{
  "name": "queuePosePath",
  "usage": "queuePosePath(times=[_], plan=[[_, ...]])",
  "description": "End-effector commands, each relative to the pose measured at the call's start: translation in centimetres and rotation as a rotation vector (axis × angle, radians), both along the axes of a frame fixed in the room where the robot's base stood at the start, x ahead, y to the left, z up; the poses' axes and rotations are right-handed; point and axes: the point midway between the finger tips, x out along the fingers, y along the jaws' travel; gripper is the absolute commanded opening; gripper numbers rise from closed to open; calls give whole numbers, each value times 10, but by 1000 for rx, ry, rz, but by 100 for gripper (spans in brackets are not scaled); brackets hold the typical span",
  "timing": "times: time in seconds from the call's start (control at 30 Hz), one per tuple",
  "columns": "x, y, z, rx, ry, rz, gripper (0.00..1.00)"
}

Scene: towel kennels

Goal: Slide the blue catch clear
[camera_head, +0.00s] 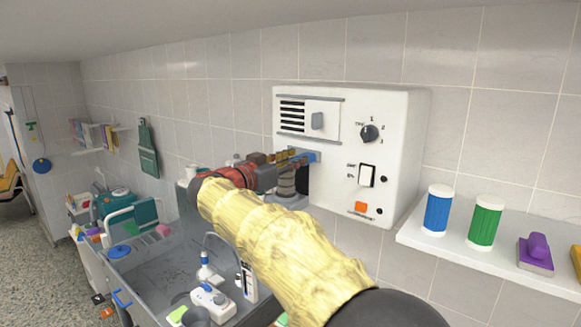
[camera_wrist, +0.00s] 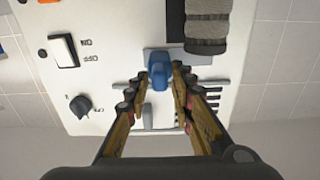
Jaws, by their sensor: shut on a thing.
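The blue catch (camera_wrist: 160,74) sits on the front of a white wall unit (camera_wrist: 105,60), between my fingertips in the wrist view. My gripper (camera_wrist: 161,82) is shut on it, one finger on each side. In the head view the catch (camera_head: 304,157) shows as a small blue piece at the left part of the white unit (camera_head: 400,190), at the tips of my gripper (camera_head: 292,157). The gripper reaches it from the left. My arm and gripper hide part of the unit's lower left.
The unit bears a dial (camera_head: 369,133), a rocker switch (camera_head: 366,175) and a vent with a grey slider (camera_head: 317,120). A shelf with blue (camera_head: 437,210) and green canisters (camera_head: 485,222) is right; a grey basin (camera_head: 160,265) is below.

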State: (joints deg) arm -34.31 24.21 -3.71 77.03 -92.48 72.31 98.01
Motion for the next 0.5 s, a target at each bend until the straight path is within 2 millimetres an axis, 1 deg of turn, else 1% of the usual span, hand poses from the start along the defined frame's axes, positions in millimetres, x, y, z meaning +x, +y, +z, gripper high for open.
queuePosePath(times=[0.23, 0.27, 0.37, 0.5], plan=[[0, -2, 0, -2, 3, -5, 0], [0, -2, 0, -2, 3, -5, 25], [0, -1, 0, -1, 2, -5, 31], [0, -1, -1, -1, 2, -4, 32]])
